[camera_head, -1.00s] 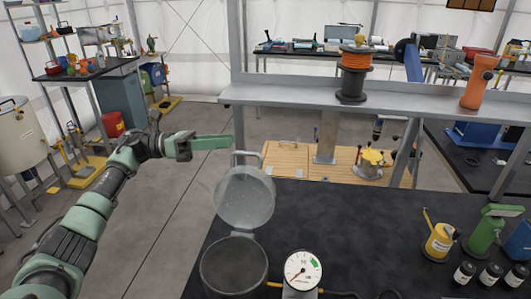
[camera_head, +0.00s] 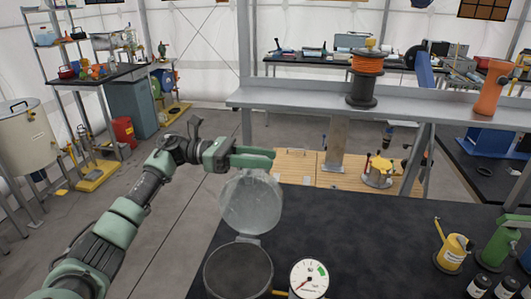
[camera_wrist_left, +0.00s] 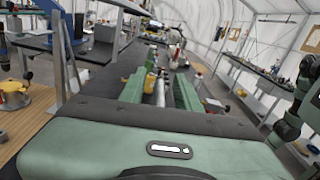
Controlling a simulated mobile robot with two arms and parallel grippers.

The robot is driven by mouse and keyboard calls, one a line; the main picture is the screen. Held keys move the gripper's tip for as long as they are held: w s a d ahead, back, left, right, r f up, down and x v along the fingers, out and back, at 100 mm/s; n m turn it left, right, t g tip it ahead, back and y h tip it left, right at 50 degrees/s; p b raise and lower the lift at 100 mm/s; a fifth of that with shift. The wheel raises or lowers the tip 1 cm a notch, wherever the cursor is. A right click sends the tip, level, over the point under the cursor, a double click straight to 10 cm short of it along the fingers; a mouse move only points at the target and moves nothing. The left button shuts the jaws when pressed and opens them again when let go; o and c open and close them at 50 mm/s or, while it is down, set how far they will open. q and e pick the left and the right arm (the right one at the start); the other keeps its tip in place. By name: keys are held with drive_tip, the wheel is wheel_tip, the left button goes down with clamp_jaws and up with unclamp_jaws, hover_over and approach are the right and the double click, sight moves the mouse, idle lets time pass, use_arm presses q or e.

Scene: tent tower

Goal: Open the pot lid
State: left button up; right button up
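The pot (camera_head: 238,272) stands on the black table at the bottom of the head view. Its round grey lid (camera_head: 251,204) is raised, standing nearly upright at the pot's far edge, and the pot's dark inside shows. My left gripper (camera_head: 272,156) is at the lid's top edge in the head view and covers the lid's handle. In the left wrist view the two green fingers (camera_wrist_left: 160,88) are apart with a gap between them. Whether they touch the lid or handle I cannot tell. My right gripper is in neither view.
A pressure gauge (camera_head: 308,279) stands right of the pot. A yellow can (camera_head: 454,252), a green device (camera_head: 503,243) and dark bottles (camera_head: 479,285) are at the right. A grey shelf (camera_head: 400,108) holding an orange spool (camera_head: 366,75) spans the back. The middle of the black tabletop (camera_head: 360,235) is clear.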

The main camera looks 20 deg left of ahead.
use_arm(q)
drive_tip(key=shift+w+d, duration=0.15)
drive_tip(key=shift+d, duration=0.3)
clamp_jaws()
drive_tip(key=shift+r, duration=0.15)
idle(1.0)
